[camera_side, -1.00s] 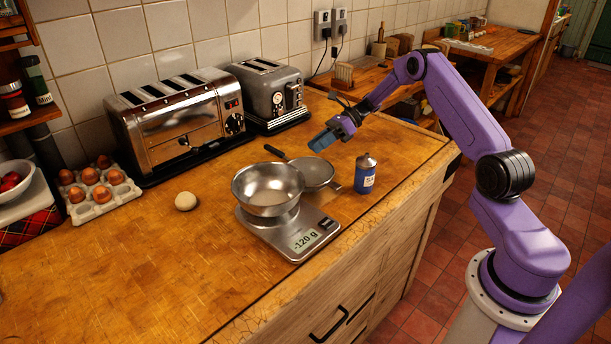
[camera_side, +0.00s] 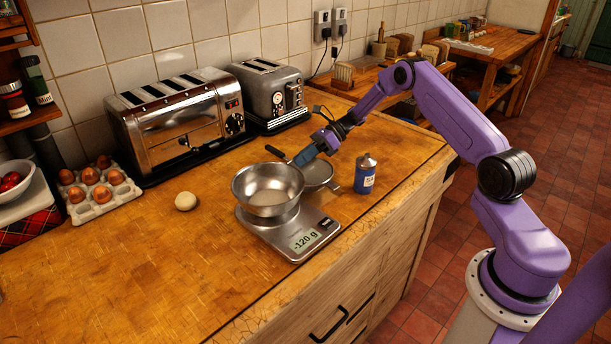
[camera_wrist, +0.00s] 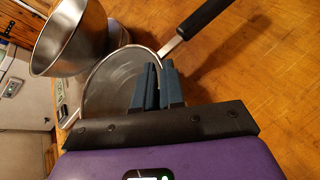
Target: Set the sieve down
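The sieve (camera_side: 318,174) is a round metal mesh bowl with a black handle, lying behind and right of the kitchen scale. In the wrist view its mesh (camera_wrist: 110,82) is partly covered by my fingers, and its handle (camera_wrist: 208,15) runs to the upper right. My gripper (camera_side: 303,157) is over the sieve's rear side, near where the handle joins. In the wrist view my blue fingertips (camera_wrist: 159,64) are close together, with a narrow gap, near the rim and metal neck. Whether they touch the sieve is unclear.
The scale (camera_side: 303,240) reads -120 g and carries a steel bowl (camera_side: 267,188). A blue tin (camera_side: 365,176) stands right of the sieve. Toasters (camera_side: 178,125) line the wall. A round pale item (camera_side: 186,201) and an egg tray (camera_side: 98,190) are left. The counter's front left is clear.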

